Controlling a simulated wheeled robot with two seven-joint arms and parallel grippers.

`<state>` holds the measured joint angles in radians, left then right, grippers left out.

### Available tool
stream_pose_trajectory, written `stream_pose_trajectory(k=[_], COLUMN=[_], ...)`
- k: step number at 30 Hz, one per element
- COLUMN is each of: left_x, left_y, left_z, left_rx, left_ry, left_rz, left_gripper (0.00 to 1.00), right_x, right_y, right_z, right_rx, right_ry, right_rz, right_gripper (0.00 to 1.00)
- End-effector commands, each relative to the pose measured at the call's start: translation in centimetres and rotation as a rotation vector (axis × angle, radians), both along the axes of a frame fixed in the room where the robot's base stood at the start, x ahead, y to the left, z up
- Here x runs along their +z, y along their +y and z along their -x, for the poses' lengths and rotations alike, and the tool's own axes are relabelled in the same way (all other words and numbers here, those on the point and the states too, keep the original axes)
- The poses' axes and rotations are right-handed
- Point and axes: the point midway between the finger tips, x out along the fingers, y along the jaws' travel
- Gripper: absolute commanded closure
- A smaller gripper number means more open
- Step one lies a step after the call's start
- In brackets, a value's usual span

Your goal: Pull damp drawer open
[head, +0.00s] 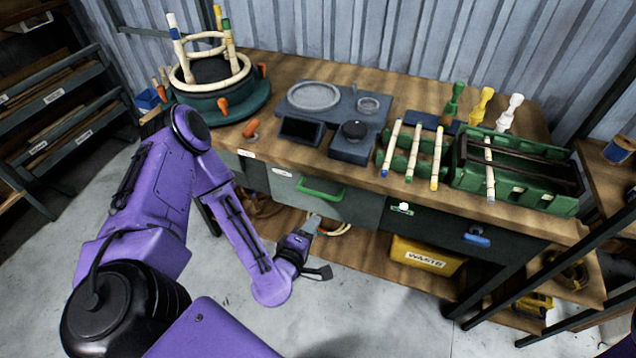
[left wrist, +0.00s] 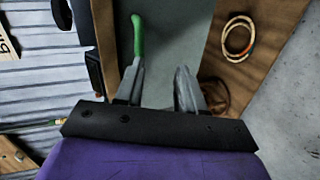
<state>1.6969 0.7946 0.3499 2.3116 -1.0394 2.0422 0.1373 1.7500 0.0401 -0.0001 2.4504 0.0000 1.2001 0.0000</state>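The drawer with the green handle has a grey-green front (head: 345,207) under the bench top and looks shut. Its label is too small to read, so I cannot confirm that it is the damp drawer. Its green handle (head: 322,190) also shows in the left wrist view (left wrist: 138,38), close beyond the tip of the left-hand finger. My left gripper (head: 313,222) is below and in front of the handle. In the left wrist view, its two fingers (left wrist: 161,82) are apart with nothing between them. I see no contact with the handle. My right gripper is not in view.
A dark drawer with a blue handle (head: 477,240) is to the right. A yellow waste bin (head: 424,258) and rattan coils (head: 335,229) are on the lower shelf. The bench top (head: 280,75) holds jigs and tools. The floor in front is clear.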

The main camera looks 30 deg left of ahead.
Motion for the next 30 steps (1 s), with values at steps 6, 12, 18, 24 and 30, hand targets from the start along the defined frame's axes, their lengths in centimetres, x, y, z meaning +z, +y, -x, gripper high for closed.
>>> stream_pose_trajectory(k=[6, 12, 18, 24, 30], left_x=[2.1, 1.1, 0.2, 0.0, 0.0], left_y=[2.1, 3.2, 3.9, 4.0, 4.0], left_z=[-2.6, -6.9, -10.2, -11.0, -11.0], left_rx=[0.081, 0.08, 0.078, 0.077, 0.077], left_ry=[-0.117, -0.113, -0.111, -0.109, -0.108], left_rz=[0.067, 0.065, 0.066, 0.068, 0.067], left_gripper=[0.62, 0.62, 0.62, 0.62, 0.75], right_x=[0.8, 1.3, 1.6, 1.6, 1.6], right_y=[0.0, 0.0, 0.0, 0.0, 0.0], right_z=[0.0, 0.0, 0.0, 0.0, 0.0], right_rx=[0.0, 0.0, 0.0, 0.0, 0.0], right_ry=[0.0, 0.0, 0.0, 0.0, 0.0], right_rz=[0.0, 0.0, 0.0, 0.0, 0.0], right_gripper=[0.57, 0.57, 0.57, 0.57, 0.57])
